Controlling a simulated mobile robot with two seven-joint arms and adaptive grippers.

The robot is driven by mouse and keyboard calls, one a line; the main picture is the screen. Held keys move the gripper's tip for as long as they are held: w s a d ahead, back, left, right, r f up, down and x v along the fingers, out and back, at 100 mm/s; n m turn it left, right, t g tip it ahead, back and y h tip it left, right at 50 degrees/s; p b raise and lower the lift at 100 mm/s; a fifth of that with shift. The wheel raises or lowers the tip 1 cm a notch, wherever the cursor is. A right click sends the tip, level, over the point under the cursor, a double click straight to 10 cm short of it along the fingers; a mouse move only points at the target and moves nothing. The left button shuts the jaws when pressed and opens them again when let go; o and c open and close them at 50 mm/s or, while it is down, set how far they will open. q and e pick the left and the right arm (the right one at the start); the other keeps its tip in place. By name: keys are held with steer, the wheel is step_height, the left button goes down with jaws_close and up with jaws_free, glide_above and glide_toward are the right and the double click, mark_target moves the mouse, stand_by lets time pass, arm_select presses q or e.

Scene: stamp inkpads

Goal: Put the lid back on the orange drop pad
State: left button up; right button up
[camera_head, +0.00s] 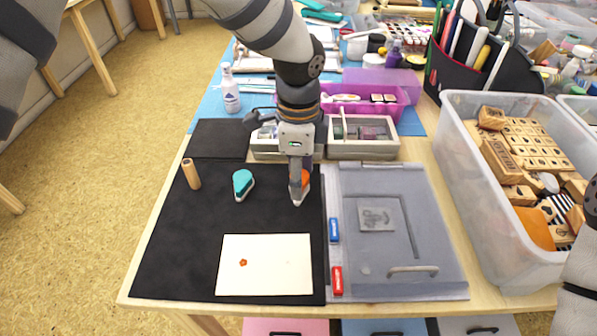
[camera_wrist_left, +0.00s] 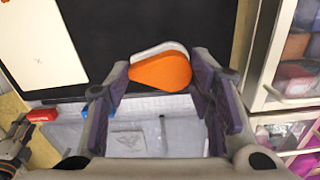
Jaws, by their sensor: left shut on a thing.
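The orange drop-shaped lid (camera_wrist_left: 160,73) is between the fingertips of my left gripper (camera_wrist_left: 162,82), which is shut on it. A white drop-shaped base (camera_wrist_left: 150,48) shows past the lid's far edge in the left wrist view. I cannot tell whether the lid rests on the base or hangs just above it. In the head view my left gripper (camera_head: 299,200) points down at the right edge of the black mat (camera_head: 205,235) and mostly covers the orange lid (camera_head: 306,182).
A teal drop pad (camera_head: 243,183) and a wooden cylinder (camera_head: 191,174) stand on the mat. A card (camera_head: 265,283) with a small orange print lies in front. A grey tray (camera_head: 450,255) is on the right, with blue (camera_head: 334,229) and red (camera_head: 337,280) pieces. Boxes (camera_head: 361,152) stand behind.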

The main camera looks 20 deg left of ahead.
steer(key=shift+w+r, duration=0.1)
steer(key=shift+w, duration=0.05)
arm_select(q)
steer(key=shift+f, duration=0.5)
arm_select(e)
steer(key=shift+r, duration=0.1)
stand_by(1.5)
arm_select(q)
steer(key=o, duration=1.2)
arm_select(e)
steer(key=shift+w, duration=0.1)
arm_select(q)
steer(key=shift+r+p, duration=0.95)
steer(key=shift+r, duration=2.6)
arm_select(e)
steer(key=shift+w+r+t, duration=0.6)
steer(key=shift+w+r, duration=0.4)
steer(key=shift+w, duration=0.05)
arm_select(q)
jaws_close()
